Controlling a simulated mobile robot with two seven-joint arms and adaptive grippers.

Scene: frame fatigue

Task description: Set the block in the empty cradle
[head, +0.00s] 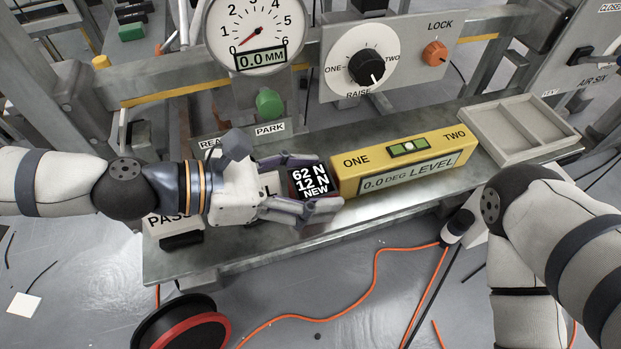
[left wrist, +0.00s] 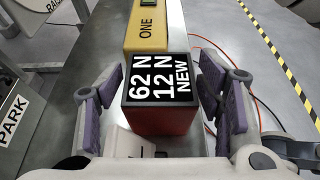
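The block (head: 310,181) has a black top marked 62 N, 12 N, NEW and stands on the metal bench. The left wrist view shows its red side (left wrist: 160,121). My left gripper (head: 322,183) reaches over from the left, with one finger on each side of the block. In the left wrist view its purple-padded fingers (left wrist: 161,85) are spread, with narrow gaps beside the block. I cannot make out a cradle for certain. My right gripper is out of view; only my right arm shows.
A yellow level bar (head: 408,167) lies just right of the block, close to it. A shallow grey two-compartment tray (head: 524,160), empty, is at the bench's right end. A dial gauge (head: 257,22), green knob (head: 269,102) and selector panel (head: 361,88) stand behind. Orange cable (head: 372,303) lies on the floor.

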